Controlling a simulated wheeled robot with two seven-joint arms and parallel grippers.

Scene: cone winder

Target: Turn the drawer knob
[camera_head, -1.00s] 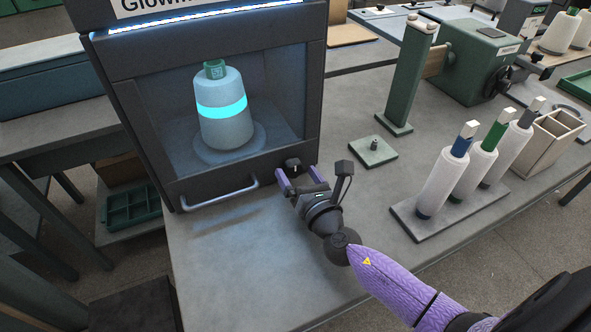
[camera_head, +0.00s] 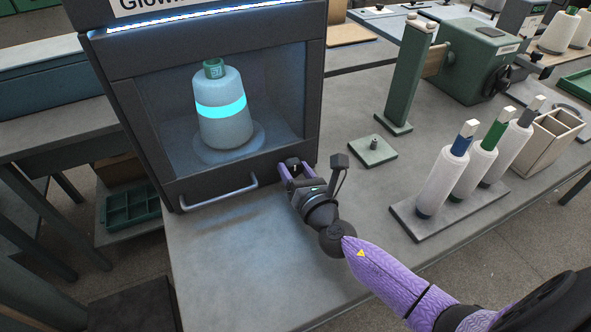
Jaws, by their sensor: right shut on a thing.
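The drawer knob (camera_head: 292,162) is a small black knob with a light mark, low on the right side of the dark cabinet's front. My right gripper (camera_head: 294,168), with purple fingers, is shut on the knob, one finger to its left and one to its right. The fingers partly hide the knob. The dark cabinet (camera_head: 318,90) has a lit recess holding a pale cone with a glowing cyan band (camera_head: 221,107). A silver handle (camera_head: 219,194) runs along the cabinet's lower front, left of the knob. My left gripper is not in view.
A rack (camera_head: 437,216) with several white yarn tubes stands on the grey table at right. A small green plate with a peg (camera_head: 373,151) and a green post (camera_head: 408,75) stand behind my right gripper. The table front (camera_head: 250,265) is clear.

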